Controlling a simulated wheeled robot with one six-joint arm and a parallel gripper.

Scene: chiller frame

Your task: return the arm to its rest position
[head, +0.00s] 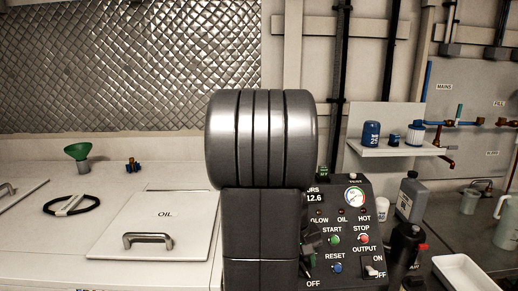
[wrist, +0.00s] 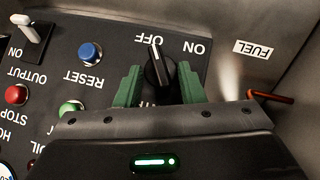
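My arm (head: 262,140) rises large and grey in the middle of the head view, in front of the control panel (head: 345,225). My gripper (wrist: 159,87) shows in the wrist view with two green fingers spread apart. A black rotary knob (wrist: 158,68) lies between the fingers, with a narrow gap seen on each side. I cannot tell how deep the fingertips reach around it. The knob's white mark points toward the OFF label. In the head view the gripper is mostly hidden beside the arm at the panel's left edge.
The panel also has a blue RESET button (wrist: 90,53), a red STOP button (wrist: 16,94) and a toggle switch (wrist: 34,30). A red-orange rod (wrist: 270,97) is right of the fingers. Bottles (head: 410,195) and a white tray (head: 463,273) stand right; an OIL lid (head: 165,238) lies left.

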